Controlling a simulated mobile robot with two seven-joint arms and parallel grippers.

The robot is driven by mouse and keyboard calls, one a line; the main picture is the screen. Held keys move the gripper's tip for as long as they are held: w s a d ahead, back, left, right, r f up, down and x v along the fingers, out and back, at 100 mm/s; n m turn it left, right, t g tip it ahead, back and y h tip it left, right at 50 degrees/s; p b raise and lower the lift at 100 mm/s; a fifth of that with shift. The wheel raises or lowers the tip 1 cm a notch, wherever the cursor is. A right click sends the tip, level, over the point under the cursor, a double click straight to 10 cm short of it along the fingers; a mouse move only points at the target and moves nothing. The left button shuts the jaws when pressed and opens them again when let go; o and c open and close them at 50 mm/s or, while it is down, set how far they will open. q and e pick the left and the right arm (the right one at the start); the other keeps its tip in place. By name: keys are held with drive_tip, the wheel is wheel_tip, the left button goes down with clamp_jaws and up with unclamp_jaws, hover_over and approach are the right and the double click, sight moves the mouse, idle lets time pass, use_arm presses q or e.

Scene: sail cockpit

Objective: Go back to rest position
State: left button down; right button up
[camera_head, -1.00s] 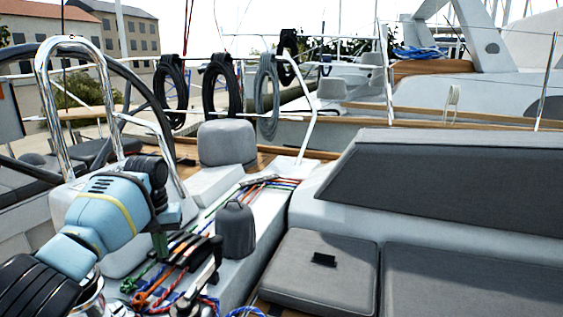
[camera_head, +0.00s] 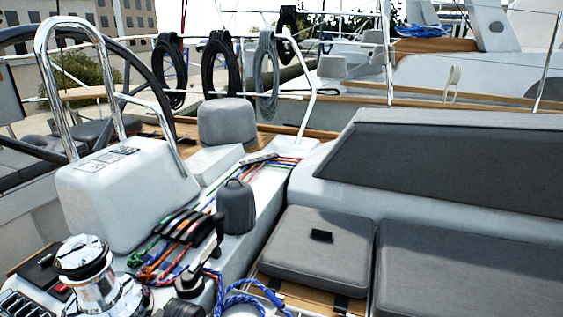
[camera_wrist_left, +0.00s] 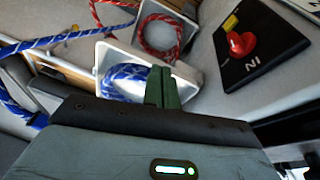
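My left gripper (camera_wrist_left: 163,88) shows only in the left wrist view. Its two green fingers are pressed together with nothing seen between them. Behind the fingertips is a white open bin (camera_wrist_left: 184,72) with coiled blue rope (camera_wrist_left: 125,82) in it. I cannot tell how far the fingertips are from the bin. Neither of my arms shows in the head view, and my right gripper is in no view.
The head view shows a chrome winch (camera_head: 90,270), rope clutches (camera_head: 185,227) with coloured lines, a steering wheel (camera_head: 140,80) and grey seat cushions (camera_head: 320,255). In the wrist view, a second bin holds red rope (camera_wrist_left: 160,32), beside a black panel with a red knob (camera_wrist_left: 241,43).

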use_arm(q)
drive_tip(key=s+d+f+t, duration=0.1)
drive_tip(key=s+f, duration=0.1)
drive_tip(key=s, duration=0.4)
drive_tip(key=s+d+f+t+h, duration=0.1)
drive_tip(key=s+f, duration=0.2)
drive_tip(key=s, duration=0.3)
drive_tip(key=s+f+t, duration=0.1)
drive_tip(key=s+f, duration=0.1)
drive_tip(key=s, duration=0.3)
drive_tip(key=s+a+r+t+p, duration=0.1)
drive_tip(key=s+a+r, duration=0.1)
drive_tip(key=s, duration=0.7)
drive_tip(key=s+a+r+t+y+p, duration=0.1)
drive_tip(key=s+r, duration=0.3)
drive_tip(key=s, duration=0.6)
drive_tip(key=shift+s+a+r+m+t, duration=0.2)
drive_tip(key=shift+s+a+m+t, duration=0.1)
drive_tip(key=shift+a+t, duration=0.3)
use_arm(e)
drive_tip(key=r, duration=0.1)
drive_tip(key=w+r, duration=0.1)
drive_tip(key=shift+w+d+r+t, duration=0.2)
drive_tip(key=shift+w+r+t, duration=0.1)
